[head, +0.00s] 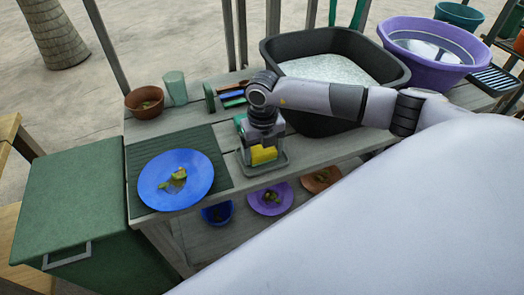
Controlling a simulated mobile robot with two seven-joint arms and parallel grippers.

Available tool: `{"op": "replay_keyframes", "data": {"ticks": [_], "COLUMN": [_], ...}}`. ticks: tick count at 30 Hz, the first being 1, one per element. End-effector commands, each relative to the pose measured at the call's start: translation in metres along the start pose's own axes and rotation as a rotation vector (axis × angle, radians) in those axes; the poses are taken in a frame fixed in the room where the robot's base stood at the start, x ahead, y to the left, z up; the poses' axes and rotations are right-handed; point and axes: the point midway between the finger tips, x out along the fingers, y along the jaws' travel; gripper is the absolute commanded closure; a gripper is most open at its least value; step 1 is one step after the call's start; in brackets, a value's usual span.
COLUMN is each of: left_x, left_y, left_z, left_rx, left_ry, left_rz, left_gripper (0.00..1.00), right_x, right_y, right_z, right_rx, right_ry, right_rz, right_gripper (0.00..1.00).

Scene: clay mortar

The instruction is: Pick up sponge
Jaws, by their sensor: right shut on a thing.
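A yellow sponge (263,155) sits at a small grey-green tray (270,169) on the wooden counter. My right gripper (261,150) points down over the tray and is shut on the sponge. The arm hides part of the tray's far side, and I cannot tell whether the sponge is lifted off it. A green item (239,121) shows just behind the gripper. My left gripper is not in view.
A blue plate (174,182) with food scraps lies left of the tray. A black basin (335,62) and purple tub (432,45) stand behind. A brown bowl (145,103), cup (175,88) and green bin (70,205) are left. Plates sit on a lower shelf (240,232).

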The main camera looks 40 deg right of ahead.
Motion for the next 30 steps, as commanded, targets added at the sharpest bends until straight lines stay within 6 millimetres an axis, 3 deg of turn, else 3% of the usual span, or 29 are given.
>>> {"op": "replay_keyframes", "data": {"ticks": [5, 10, 24, 30], "left_x": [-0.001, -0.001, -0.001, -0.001], "left_y": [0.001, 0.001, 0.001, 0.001], "left_z": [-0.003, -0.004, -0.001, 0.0], "left_rx": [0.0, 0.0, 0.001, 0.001], "left_ry": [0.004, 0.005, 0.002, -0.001], "left_rz": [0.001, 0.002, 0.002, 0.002], "left_gripper": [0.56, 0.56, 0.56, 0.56], "right_x": [-0.009, -0.032, -0.159, -0.19], "right_y": [0.0, 0.0, 0.0, 0.0], "right_z": [0.001, 0.001, 0.001, 0.001], "right_rx": [0.001, 0.0, 0.0, 0.0], "right_ry": [-0.002, -0.004, -0.006, -0.003], "right_rz": [0.001, 0.0, 0.002, 0.001], "right_gripper": [0.48, 0.48, 0.48, 0.48]}}
